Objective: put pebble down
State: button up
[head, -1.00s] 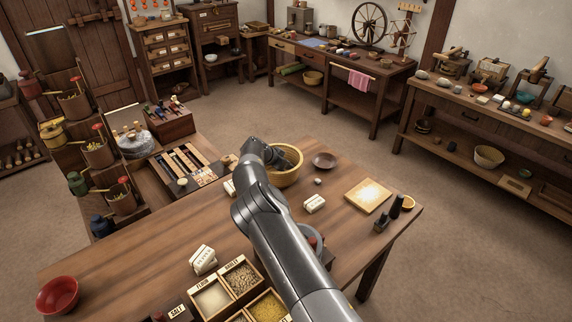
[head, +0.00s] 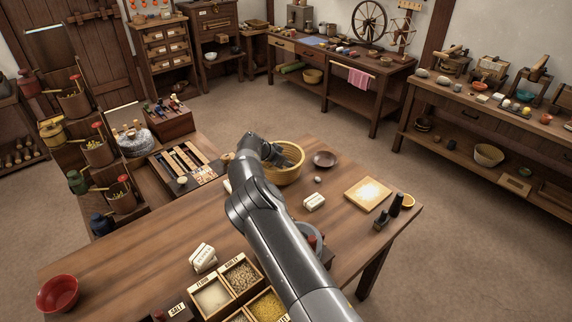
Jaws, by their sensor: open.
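My gripper (head: 279,160) is at the near left side of a round yellow basket (head: 291,174) on the wooden table, with its tip over or at the basket's opening. It is open, though its fingers are small and partly hidden. I cannot make out a pebble at the fingers or see the basket's floor clearly. A small grey pebble-like thing (head: 318,180) lies on the table to the right of the basket, apart from my gripper.
A brown dish (head: 325,159), a pale packet (head: 314,201), a bright square board (head: 368,194) and dark bottles (head: 395,205) stand to the right. Grain boxes (head: 240,274) and a red bowl (head: 58,294) are nearer. Bare tabletop (head: 150,250) lies at left.

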jog(key=v, duration=1)
jog(key=shift+r, duration=0.25)
jog(key=s+d+r+g+y, duration=0.1)
jog(key=s+d+r+y, duration=0.1)
jog(key=s+d+r, duration=0.5)
jog(key=s+d+r+g+y, duration=0.1)
jog(key=s+d+r+g, duration=0.15)
jog(key=d+r, duration=0.8)
jog(key=s+d+r+n+t+y, duration=0.1)
jog(key=s+d+r+n+y, duration=0.25)
jog(key=s, duration=0.85)
jog(key=s+d+r+n+t, duration=0.15)
jog(key=s+d+r, duration=0.45)
jog(key=s, duration=0.7)
jog(key=s+f+n, duration=0.2)
jog(key=s, duration=0.6)
jog(key=s+d+f+n, duration=0.1)
jog(key=s+n, duration=0.1)
jog(key=s, duration=0.7)
jog(key=shift+f, duration=0.35)
jog(key=shift+s, duration=0.15)
